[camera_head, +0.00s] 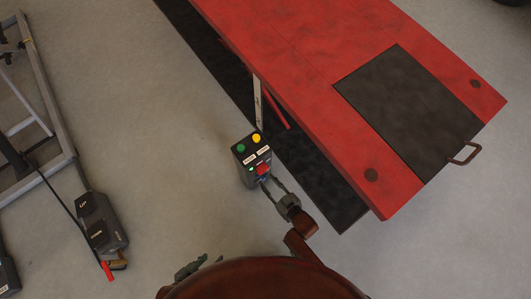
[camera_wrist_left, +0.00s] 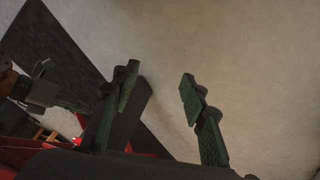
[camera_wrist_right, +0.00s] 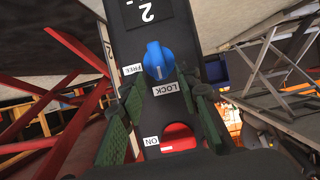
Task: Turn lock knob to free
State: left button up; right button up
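The blue lock knob (camera_wrist_right: 159,62) sits on a dark control box (camera_head: 247,172) with FREE (camera_wrist_right: 132,69) and LOCK (camera_wrist_right: 165,88) labels beside it. Its pale pointer line faces the LOCK label. My right gripper (camera_wrist_right: 163,92) is open, its fingertips apart on either side of the LOCK label, just short of the knob; contact is not visible. In the head view the right gripper (camera_head: 268,183) reaches the box's near right side. My left gripper (camera_wrist_left: 158,85) is open and empty above bare floor; in the head view it shows (camera_head: 190,268) only partly at the bottom.
A red lift platform (camera_head: 300,50) with a dark plate lies right of the box. A red switch (camera_wrist_right: 178,137) marked ON is close to the right fingers. Green (camera_head: 241,148) and yellow (camera_head: 256,138) buttons top the box. Floor to the left is clear up to a grey frame (camera_head: 45,80).

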aim_at(265, 178)
jog(key=shift+b+x, duration=0.4)
jog(key=shift+x, duration=0.65)
pick_arm(q)
jog(key=shift+w+d+f+t, duration=0.1)
jog(key=shift+w+f+t, duration=0.2)
jog(key=shift+f, duration=0.4)
jog(key=shift+w+d+f+t, duration=0.1)
jog(key=shift+w+f+t, duration=0.2)
jog(key=shift+f, duration=0.35)
pick_arm(e)
jog(key=shift+w+a+f, duration=0.2)
jog(key=shift+w+a, duration=0.1)
jog(key=shift+w, duration=0.05)
grip_shut()
